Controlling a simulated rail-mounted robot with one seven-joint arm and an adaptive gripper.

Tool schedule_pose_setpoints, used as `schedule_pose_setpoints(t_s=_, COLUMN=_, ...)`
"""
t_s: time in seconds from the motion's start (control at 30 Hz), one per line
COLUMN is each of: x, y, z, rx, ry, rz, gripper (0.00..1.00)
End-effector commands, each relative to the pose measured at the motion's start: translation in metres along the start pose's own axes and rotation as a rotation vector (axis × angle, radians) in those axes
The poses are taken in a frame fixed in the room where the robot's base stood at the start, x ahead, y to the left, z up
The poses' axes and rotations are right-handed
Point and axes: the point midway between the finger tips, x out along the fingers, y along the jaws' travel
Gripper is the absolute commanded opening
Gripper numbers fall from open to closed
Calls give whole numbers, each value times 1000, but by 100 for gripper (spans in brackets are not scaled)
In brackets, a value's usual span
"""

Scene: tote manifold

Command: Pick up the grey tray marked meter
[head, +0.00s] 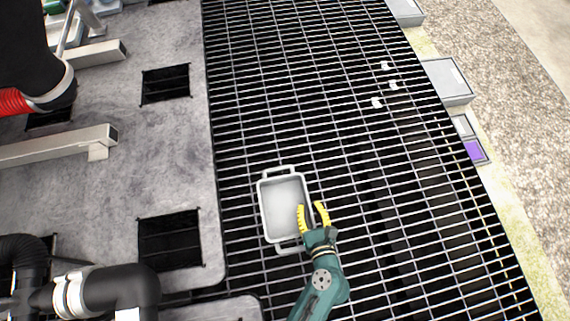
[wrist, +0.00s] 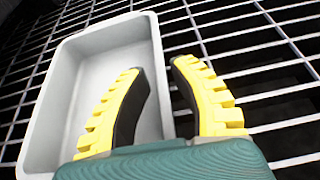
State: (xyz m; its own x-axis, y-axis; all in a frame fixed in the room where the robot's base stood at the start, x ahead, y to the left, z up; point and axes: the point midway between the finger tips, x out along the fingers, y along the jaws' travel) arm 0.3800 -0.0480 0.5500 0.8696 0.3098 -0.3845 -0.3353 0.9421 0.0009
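The grey tray (head: 284,205) is a shallow rectangular tub with a handle at each end, on the dark metal grating in the head view. It appears empty, and no marking is readable on it. My gripper (head: 313,210) is at its lower right side, with yellow ridged fingers spread apart. In the wrist view the tray (wrist: 60,85) fills the left half. One finger of my gripper (wrist: 158,75) is over the tray's inside and the other is beyond its right wall, so the wall runs between them. I cannot tell whether either finger touches it.
Grating (head: 300,80) extends around the tray, with a grey slab (head: 165,220) with square holes to its left. Black pipes (head: 110,290) are at lower left. Small white pieces (head: 393,85) lie on the grating at upper right. Grey boxes (head: 447,82) line the right edge.

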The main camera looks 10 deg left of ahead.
Motion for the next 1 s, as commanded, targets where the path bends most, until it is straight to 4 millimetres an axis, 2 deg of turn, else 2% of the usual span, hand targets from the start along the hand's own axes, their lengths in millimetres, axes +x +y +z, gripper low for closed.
schedule_pose_setpoints(t_s=0.03, x=0, y=0, z=0, rx=0, ry=-1, rz=0, gripper=14)
schedule_pose_setpoints(t_s=0.1, x=0, y=0, z=0, rx=-1, ry=-1, rz=0, gripper=0)
schedule_pose_setpoints(t_s=0.67, x=0, y=0, z=1, rx=-1, ry=0, rz=0, gripper=0)
schedule_pose_setpoints(t_s=0.77, x=-5, y=0, z=12, rx=-1, ry=-1, rz=0, gripper=0)
schedule_pose_setpoints(t_s=1.0, x=-28, y=0, z=68, rx=-2, ry=-2, rz=-1, gripper=0)
